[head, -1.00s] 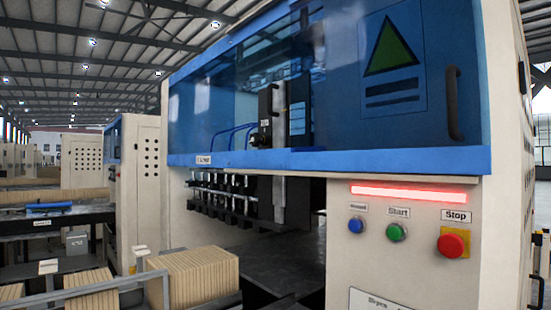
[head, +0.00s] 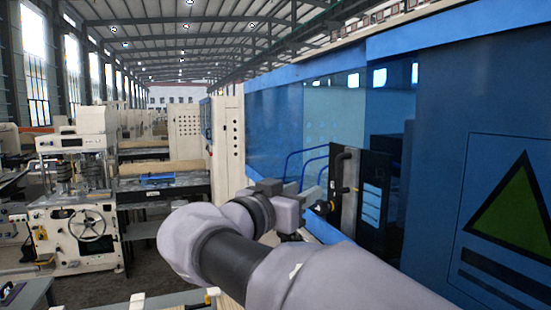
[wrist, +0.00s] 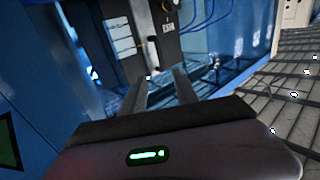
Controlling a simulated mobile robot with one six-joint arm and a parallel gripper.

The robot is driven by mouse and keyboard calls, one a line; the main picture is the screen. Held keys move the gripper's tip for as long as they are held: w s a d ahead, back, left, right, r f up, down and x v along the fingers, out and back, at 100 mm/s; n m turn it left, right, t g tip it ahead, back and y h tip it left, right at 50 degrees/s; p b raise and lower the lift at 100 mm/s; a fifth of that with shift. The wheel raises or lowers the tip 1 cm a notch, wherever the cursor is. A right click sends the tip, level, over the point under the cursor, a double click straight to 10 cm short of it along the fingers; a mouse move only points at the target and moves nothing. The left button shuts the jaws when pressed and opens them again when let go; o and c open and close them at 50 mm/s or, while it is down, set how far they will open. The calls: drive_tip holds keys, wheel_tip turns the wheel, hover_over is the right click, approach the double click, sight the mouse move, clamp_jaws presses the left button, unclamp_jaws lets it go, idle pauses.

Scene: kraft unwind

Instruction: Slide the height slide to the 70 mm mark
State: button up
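The slide unit on the blue machine has a dark block with pale labels (head: 372,190) and a grey upright rail (head: 349,195). A black handle and a small knob (head: 333,188) show on its left side in the head view. The unit also shows at the top of the wrist view as a dark labelled block (wrist: 120,38) beside the grey rail (wrist: 166,55). No scale or 70 mm mark is readable. My gripper (wrist: 163,76) is open and empty, its two fingers apart and pointing at the unit's lower part. In the head view my gripper (head: 316,197) is just left of the unit; contact cannot be told.
The blue machine cover with a green triangle (head: 505,205) fills the right side, close to my arm. A cream machine with a handwheel (head: 87,225) stands at the left. A dark table (head: 155,192) stands behind it. Blue hoses (head: 305,160) run beside the slide unit.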

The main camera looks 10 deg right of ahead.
sight(337, 174)
drive_tip(key=p+x, duration=0.6)
drive_tip(key=x, duration=0.9)
drive_tip(key=shift+d+r+p, duration=0.1)
drive_tip(key=shift+p, duration=0.2)
drive_tip(key=shift+w+d+f, duration=0.2)
drive_tip(key=shift+w+d, duration=0.2)
drive_tip(key=shift+w, duration=0.05)
drive_tip(key=shift+s, duration=0.1)
clamp_jaws()
